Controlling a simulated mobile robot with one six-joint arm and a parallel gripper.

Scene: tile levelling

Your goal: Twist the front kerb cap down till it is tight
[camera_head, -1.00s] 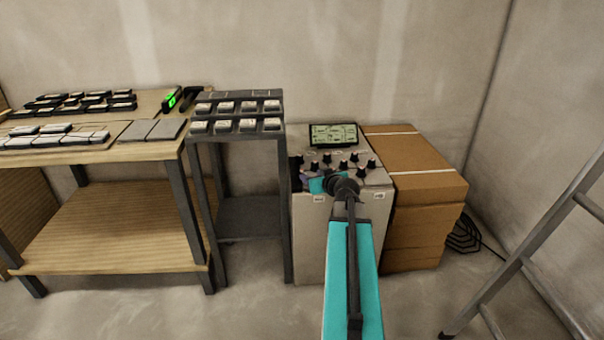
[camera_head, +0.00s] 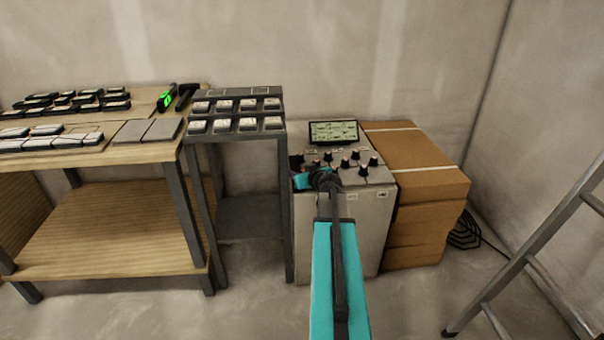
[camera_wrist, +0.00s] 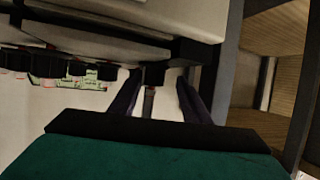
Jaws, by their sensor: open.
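Several black caps (camera_head: 364,171) stand on the top of a pale cabinet (camera_head: 365,225). I cannot read their labels, so I cannot tell for sure which is the front kerb cap. My gripper shows in the wrist view (camera_wrist: 159,79) with its two dark fingers apart. One black cap (camera_wrist: 153,74) appears between the fingertips, nearer the left one; I cannot tell whether they touch it. In the head view my teal wrist is at the cabinet's left front corner, and my arm hides part of the top there.
A small screen (camera_head: 333,132) stands at the back of the cabinet top. A dark rack (camera_head: 287,200) with white-topped blocks is close on the left, beside a wooden bench (camera_head: 110,230). Stacked cardboard boxes (camera_head: 430,205) are on the right, then a ladder (camera_head: 530,250).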

